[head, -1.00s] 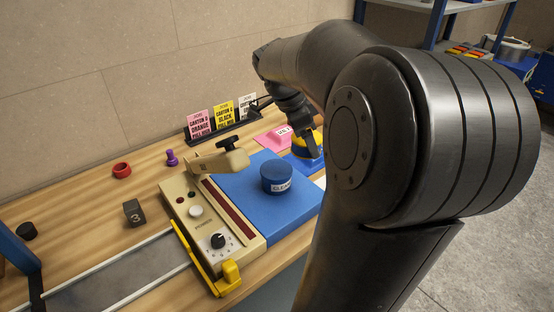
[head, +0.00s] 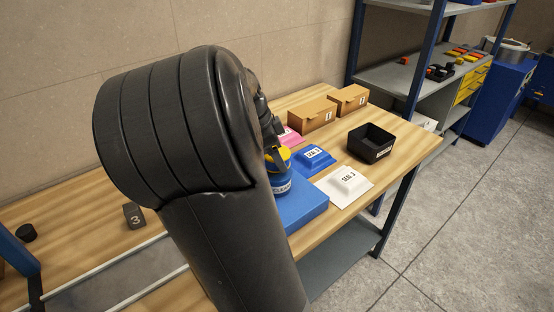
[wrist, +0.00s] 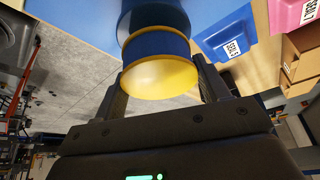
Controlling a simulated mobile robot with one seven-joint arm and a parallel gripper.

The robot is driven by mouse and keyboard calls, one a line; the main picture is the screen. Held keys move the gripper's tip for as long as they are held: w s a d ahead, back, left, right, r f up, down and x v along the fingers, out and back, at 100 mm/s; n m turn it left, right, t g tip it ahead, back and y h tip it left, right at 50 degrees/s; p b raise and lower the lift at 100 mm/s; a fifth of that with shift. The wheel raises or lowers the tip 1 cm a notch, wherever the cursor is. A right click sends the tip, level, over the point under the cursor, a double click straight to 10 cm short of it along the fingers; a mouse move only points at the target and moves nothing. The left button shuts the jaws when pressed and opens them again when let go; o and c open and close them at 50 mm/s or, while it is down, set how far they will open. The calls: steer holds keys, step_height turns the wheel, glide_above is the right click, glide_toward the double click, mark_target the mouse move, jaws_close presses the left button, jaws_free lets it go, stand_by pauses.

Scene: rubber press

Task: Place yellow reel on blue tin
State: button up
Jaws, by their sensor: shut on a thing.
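The yellow reel (head: 284,153), with yellow ends and a blue middle, is right above the blue tin (head: 282,187) in the head view. In the wrist view, the reel (wrist: 160,78) is between the two fingers of my gripper (wrist: 163,84), which is shut on it. The tin (wrist: 150,18) is directly behind the reel there and looks lined up with it. The two look touching or nearly so; I cannot tell if a thin gap is left. The tin stands on the blue pad (head: 303,208). My arm hides part of the tin and most of my gripper in the head view.
A blue seal plate (head: 313,160) and a white one (head: 345,184) lie right of the tin. A black bin (head: 371,143) and two cartons (head: 312,113) stand farther right and back. My arm hides the press. A dark block marked 3 (head: 134,216) is at left.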

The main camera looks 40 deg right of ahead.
steer(key=shift+f, duration=1.1)
steer(key=o, duration=1.1)
steer(key=shift+f, duration=0.15)
steer(key=shift+c, duration=0.2)
steer(key=v, duration=1.2)
steer(key=shift+r, duration=0.2)
steer(key=shift+w, duration=0.1)
